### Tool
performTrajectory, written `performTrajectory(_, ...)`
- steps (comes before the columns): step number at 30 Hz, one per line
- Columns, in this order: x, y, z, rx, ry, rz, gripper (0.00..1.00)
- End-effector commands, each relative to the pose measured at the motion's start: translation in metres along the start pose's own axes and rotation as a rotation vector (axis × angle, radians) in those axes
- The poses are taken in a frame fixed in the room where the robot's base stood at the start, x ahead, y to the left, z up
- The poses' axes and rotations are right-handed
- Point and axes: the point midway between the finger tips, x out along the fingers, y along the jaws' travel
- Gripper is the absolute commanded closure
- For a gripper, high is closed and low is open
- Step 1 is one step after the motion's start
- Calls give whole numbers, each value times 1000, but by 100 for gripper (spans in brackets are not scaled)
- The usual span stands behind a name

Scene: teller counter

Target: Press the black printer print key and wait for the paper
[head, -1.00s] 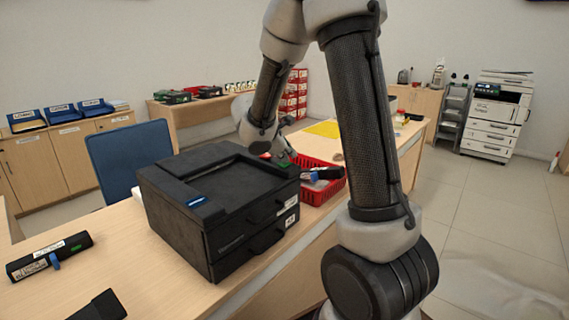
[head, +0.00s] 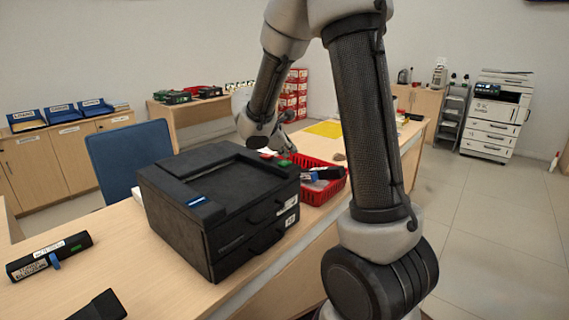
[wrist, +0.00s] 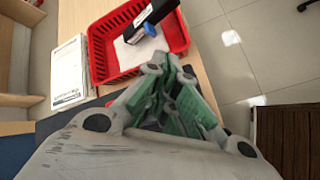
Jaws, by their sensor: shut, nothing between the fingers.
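The black printer (head: 225,240) stands on the wooden counter in the head view, with a recessed top, a small blue panel at its near left corner and two drawer handles on its front. A dark strip, apparently the printer's edge (wrist: 62,118), shows in the wrist view at left, partly behind my gripper. No printed paper is seen on the printer.
The red basket (wrist: 180,37) holds a black and blue device (wrist: 150,20). A white paper stack (wrist: 70,72) lies beside it. A black labelled device (head: 48,257) lies on the counter at left. A blue chair (head: 125,155) stands behind the counter. Floor at right is open.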

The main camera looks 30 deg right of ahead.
Motion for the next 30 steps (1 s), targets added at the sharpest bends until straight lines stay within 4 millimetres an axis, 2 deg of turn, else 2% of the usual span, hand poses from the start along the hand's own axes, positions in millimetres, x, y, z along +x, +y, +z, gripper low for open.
performTrajectory(6, -2, 2, 2, 1, 0, 2, 100)
performTrajectory(21, -33, 25, 24, 1, 0, 2, 100)
performTrajectory(30, -35, 26, 25, 0, 0, 0, 100)
